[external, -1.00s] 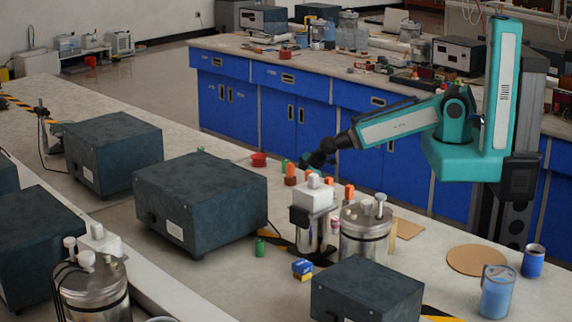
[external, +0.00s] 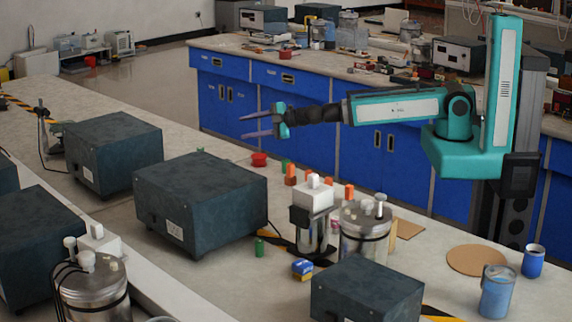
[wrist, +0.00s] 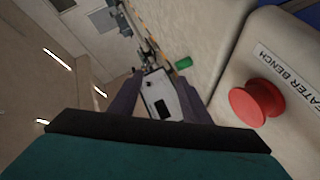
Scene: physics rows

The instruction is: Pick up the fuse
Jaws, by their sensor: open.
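I cannot tell for certain which object is the fuse. Small candidates stand on the near bench: a green cylinder (external: 260,247), an orange piece (external: 291,174), another orange piece (external: 349,191) and a red round piece (external: 259,159). My gripper (external: 243,127) is open and empty, pointing left in the air above the bench's far edge. In the wrist view its two dark fingers (wrist: 160,98) are spread apart, with a grey-white device (wrist: 160,96) visible between them in the background. A green cylinder (wrist: 183,63) lies beyond the right finger there.
Large dark boxes (external: 200,200) and (external: 367,290) stand on the near bench. A metal canister (external: 365,232) and a white-topped device (external: 313,200) are between them. Blue cups (external: 497,292) are at right. A red button (wrist: 257,103) sits on a panel in the wrist view.

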